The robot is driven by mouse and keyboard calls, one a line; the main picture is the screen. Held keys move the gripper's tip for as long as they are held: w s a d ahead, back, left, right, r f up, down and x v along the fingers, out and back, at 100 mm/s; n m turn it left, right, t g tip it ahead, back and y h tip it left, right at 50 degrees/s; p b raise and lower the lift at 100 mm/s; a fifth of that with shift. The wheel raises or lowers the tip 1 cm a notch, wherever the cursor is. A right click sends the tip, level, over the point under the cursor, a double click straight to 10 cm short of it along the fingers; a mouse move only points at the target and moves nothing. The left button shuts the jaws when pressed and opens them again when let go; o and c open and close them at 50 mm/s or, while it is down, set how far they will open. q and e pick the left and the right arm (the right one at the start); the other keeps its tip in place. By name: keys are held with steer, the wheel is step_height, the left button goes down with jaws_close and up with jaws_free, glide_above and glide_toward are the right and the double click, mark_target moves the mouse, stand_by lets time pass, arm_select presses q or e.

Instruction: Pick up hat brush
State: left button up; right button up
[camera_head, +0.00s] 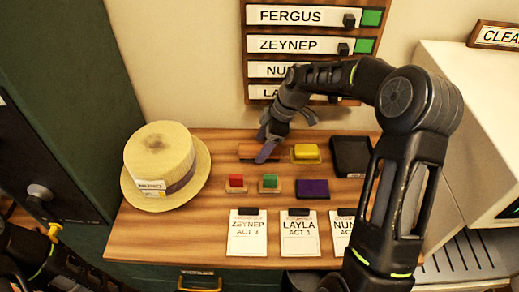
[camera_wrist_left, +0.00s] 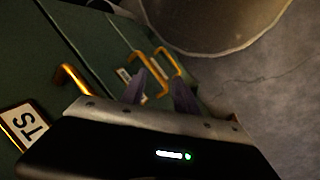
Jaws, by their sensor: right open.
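A brown wooden block that looks like the hat brush (camera_head: 246,151) lies at the back of the wooden table. My right gripper (camera_head: 265,153) points down over it and covers its middle and right part. The jaws are open; I cannot tell whether the fingers touch the block. A straw hat (camera_head: 160,150) with a dark band and paper labels sits at the table's left end. My left gripper (camera_wrist_left: 158,90) is open and empty in the left wrist view, with green drawer fronts and brass handles beyond it.
A yellow block (camera_head: 306,151) and a black tray (camera_head: 350,156) lie right of the brush. Red (camera_head: 236,181) and green (camera_head: 270,182) pieces and a purple cloth (camera_head: 313,189) lie in front. Name cards (camera_head: 247,238) line the front edge. A name board (camera_head: 290,45) hangs behind.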

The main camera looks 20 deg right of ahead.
steer(key=shift+x, duration=1.15)
steer(key=shift+c, duration=0.4)
steer(key=c, duration=1.5)
